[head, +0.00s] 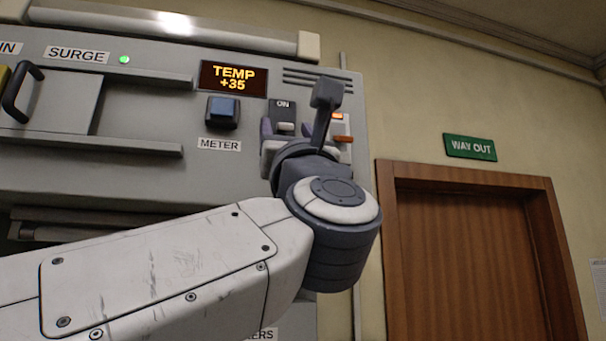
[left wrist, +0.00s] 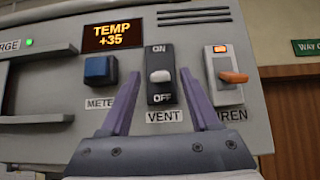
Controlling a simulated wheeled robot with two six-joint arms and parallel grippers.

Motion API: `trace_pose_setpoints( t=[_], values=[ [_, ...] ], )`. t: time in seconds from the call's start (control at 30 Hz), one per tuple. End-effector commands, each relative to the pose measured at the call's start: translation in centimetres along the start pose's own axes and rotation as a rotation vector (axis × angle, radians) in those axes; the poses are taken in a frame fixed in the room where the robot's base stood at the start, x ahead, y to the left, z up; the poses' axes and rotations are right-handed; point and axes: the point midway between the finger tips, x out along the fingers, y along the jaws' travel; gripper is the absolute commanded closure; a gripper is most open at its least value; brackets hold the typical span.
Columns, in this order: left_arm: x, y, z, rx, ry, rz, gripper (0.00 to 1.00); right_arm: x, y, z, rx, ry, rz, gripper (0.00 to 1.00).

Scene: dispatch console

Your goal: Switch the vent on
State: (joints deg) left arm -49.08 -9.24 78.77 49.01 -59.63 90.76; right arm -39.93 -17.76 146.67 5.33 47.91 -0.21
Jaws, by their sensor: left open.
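The vent switch (left wrist: 161,96) is a black plate marked ON at the top and OFF at the bottom, with a white knob (left wrist: 160,76) near its middle. I cannot tell clearly which way the knob is set. Its VENT label (left wrist: 165,116) sits just below. In the head view the upper part of the vent switch (head: 281,113) shows behind my gripper, which hides the rest. My left gripper (head: 286,128) is open in front of the switch. In the left wrist view its purple fingers (left wrist: 160,84) stand either side of the plate, with nothing held. Contact cannot be seen.
Left of the switch is a blue METER button (head: 223,112), under the TEMP +35 display (head: 234,79). Close on the right is a switch with an orange lever (left wrist: 234,77) and a lit lamp. A wooden door (head: 465,260) stands further right. A handled panel (head: 60,100) is at left.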

Motion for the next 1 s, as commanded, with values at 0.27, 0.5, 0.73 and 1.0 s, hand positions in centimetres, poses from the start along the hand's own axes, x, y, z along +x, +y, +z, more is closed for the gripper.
trace_pose_setpoints(
  t=[0.27,0.5,0.73,1.0],
  values=[
    [0.0,0.0,0.0,0.001,0.0,0.0,0.87,0.1,0.0,0.0,0.0,0.0,0.0,0.5],
    [0.0,0.0,0.1,0.0,0.005,0.0,1.0,-0.1,0.0,0.0,0.0,0.0,0.0,0.5],
    [0.2,0.0,0.7,-0.004,0.074,-0.001,1.0,-1.0,-0.1,-0.1,-0.001,0.0,0.0,0.5],
    [0.9,-0.1,2.0,-0.005,0.262,-0.004,1.0,-3.6,-0.3,-0.2,-0.005,0.0,0.0,0.5]
  ],
)
